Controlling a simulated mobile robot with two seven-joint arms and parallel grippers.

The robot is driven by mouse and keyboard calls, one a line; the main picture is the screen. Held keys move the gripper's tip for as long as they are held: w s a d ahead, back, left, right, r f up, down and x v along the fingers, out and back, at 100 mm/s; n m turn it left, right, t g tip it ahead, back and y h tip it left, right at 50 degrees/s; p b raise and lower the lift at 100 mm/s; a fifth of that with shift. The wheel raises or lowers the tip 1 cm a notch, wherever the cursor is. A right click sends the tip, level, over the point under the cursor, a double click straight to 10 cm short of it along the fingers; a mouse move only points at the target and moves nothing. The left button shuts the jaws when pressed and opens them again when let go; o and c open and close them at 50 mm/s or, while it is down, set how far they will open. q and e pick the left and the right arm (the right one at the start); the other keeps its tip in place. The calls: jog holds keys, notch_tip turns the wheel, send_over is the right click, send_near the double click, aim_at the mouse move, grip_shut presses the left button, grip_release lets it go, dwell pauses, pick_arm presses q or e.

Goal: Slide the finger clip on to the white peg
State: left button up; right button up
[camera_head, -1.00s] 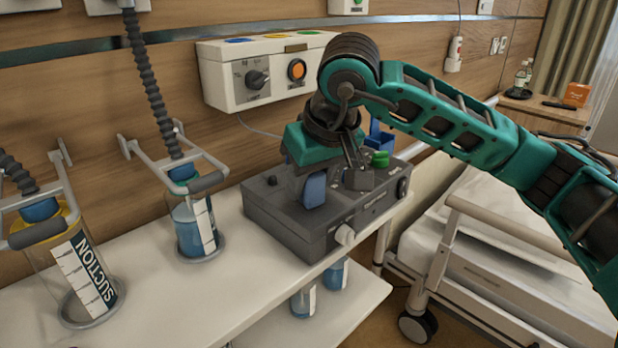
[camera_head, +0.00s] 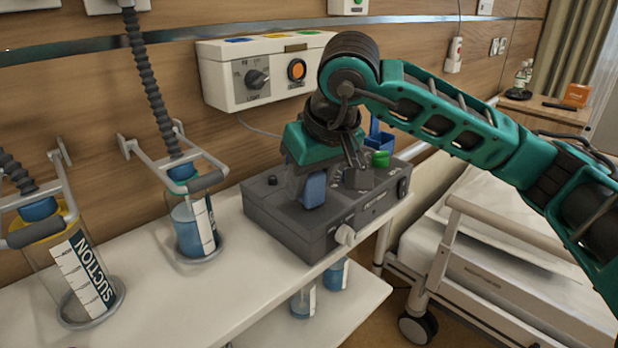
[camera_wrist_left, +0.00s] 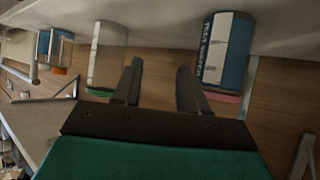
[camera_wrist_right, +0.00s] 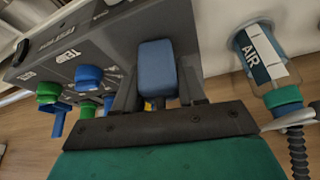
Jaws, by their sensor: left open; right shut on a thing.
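The blue finger clip (camera_head: 314,190) is between the fingers of my right gripper (camera_head: 335,184), above the top of a grey box (camera_head: 285,220). In the right wrist view, the clip (camera_wrist_right: 157,68) shows its broad blue face between the two dark fingers of that gripper (camera_wrist_right: 157,82), which is shut on it. A short white peg (camera_head: 345,235) sticks out from the box's front side, below and to the right of the clip. The clip is apart from the peg. My left gripper (camera_wrist_left: 158,78) is open and empty, and shows only in the left wrist view.
Green knobs (camera_head: 380,158) and a blue holder (camera_head: 381,138) are by the box's far right. Suction jars (camera_head: 194,225) stand left on the white shelf (camera_head: 200,300). A bed (camera_head: 500,250) is at right. The shelf front is clear.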

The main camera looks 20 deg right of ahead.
pick_arm(q)
jog(key=shift+f, duration=0.15)
pick_arm(e)
jog(key=shift+f, duration=0.15)
jog(key=o, duration=0.6)
pick_arm(q)
jog(key=shift+s+f, duration=0.15)
jog(key=shift+s, duration=0.15)
pick_arm(e)
jog(key=o, duration=0.5)
